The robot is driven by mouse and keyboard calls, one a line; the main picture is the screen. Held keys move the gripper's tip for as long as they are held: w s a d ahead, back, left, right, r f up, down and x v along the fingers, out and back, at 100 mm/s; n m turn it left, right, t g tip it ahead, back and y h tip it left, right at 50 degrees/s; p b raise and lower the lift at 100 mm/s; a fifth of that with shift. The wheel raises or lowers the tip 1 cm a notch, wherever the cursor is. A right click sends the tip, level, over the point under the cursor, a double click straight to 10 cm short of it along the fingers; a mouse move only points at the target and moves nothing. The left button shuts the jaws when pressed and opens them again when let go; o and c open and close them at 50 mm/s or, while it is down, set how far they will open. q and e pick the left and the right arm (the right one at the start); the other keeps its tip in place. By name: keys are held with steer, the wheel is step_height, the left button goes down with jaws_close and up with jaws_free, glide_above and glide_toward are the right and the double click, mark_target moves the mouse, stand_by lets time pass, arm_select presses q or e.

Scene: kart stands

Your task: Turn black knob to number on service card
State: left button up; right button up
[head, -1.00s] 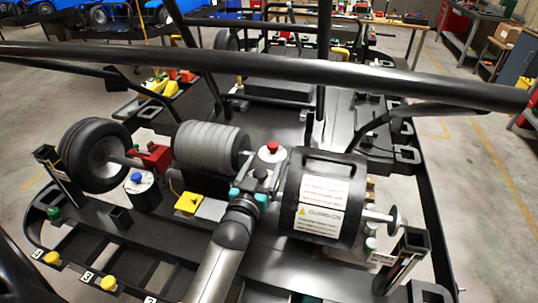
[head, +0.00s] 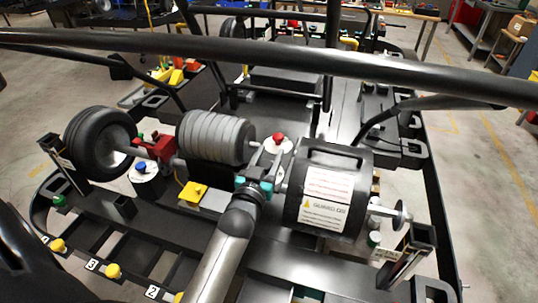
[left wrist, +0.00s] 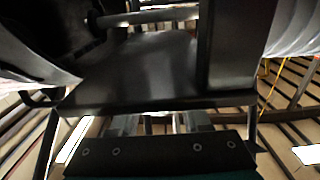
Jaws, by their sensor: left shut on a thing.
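My left gripper (head: 266,163) points away from me, between the grey ribbed cylinder (head: 217,138) and the black guard drum (head: 335,158). It is shut on a dark part at its fingertips; I cannot tell if this is the black knob. In the left wrist view, a dark flat-faced block (left wrist: 150,70) fills the space in front of the fingers (left wrist: 160,123). Their tips are hidden. The drum carries white labels with red and black print (head: 325,200). I cannot pick out the service card or its number. My right gripper is not in view.
A red button (head: 278,139) on a pale round base stands just beyond my gripper. A yellow block (head: 192,193) and a blue-topped part (head: 141,167) lie left of it. A thick black tube (head: 290,62) crosses above. A black wheel (head: 95,148) stands at left.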

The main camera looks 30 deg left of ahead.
arm_select(q)
jaws_close()
